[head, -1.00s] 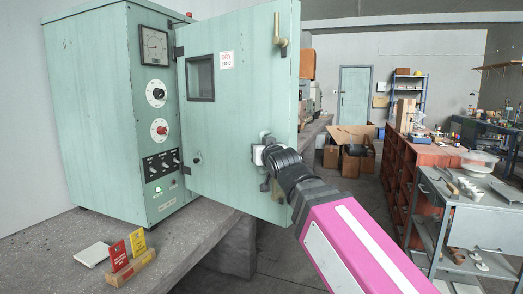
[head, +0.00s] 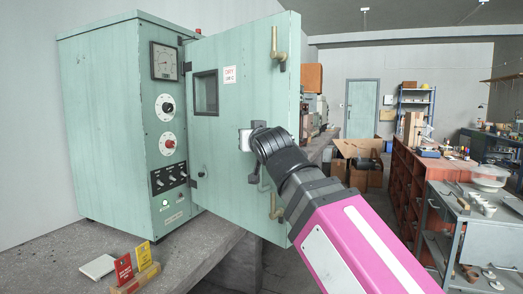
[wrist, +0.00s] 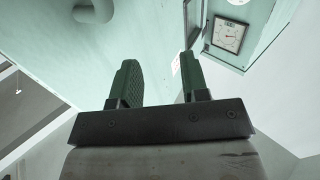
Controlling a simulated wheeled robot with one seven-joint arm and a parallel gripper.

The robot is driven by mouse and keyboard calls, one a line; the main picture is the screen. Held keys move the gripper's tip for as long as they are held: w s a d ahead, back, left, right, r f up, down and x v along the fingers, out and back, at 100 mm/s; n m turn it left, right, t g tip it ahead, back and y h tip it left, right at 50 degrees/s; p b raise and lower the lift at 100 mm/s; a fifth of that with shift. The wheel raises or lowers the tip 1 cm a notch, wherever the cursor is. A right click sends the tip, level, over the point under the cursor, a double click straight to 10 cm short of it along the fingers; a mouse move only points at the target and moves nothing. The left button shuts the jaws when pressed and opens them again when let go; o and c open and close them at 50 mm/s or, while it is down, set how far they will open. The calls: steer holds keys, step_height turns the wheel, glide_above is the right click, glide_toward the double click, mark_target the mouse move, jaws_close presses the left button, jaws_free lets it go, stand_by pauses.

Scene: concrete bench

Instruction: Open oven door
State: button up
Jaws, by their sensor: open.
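The pale green oven (head: 118,120) stands on the concrete bench at the left. Its door (head: 215,140) is swung partly out from the front, with a small dark window and a red-and-white label. My gripper (head: 250,153) is at the door's outer face, in front of its lower right part, by a dark latch fitting; my wrist hides part of that area. In the wrist view the gripper's two green-padded fingers (wrist: 160,85) are apart with nothing between them. The door's green surface (wrist: 145,30) fills much of the background there. Whether the fingers touch the door cannot be told.
Red and yellow tags (head: 133,264) in a wooden block and a pale tile (head: 98,266) lie on the bench (head: 55,255) near the oven. A grey cart (head: 447,215) and red shelving (head: 403,185) stand at the right. Cardboard boxes (head: 358,150) lie behind.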

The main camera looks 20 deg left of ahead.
steer(key=shift+s+a+r, duration=0.15)
steer(key=shift+s+r, duration=0.25)
steer(key=shift+s, duration=0.3)
steer(key=shift+s+a+r, duration=0.1)
steer(key=shift+s+r, duration=0.25)
steer(key=shift+s, duration=0.35)
steer(key=shift+w+d, duration=0.1)
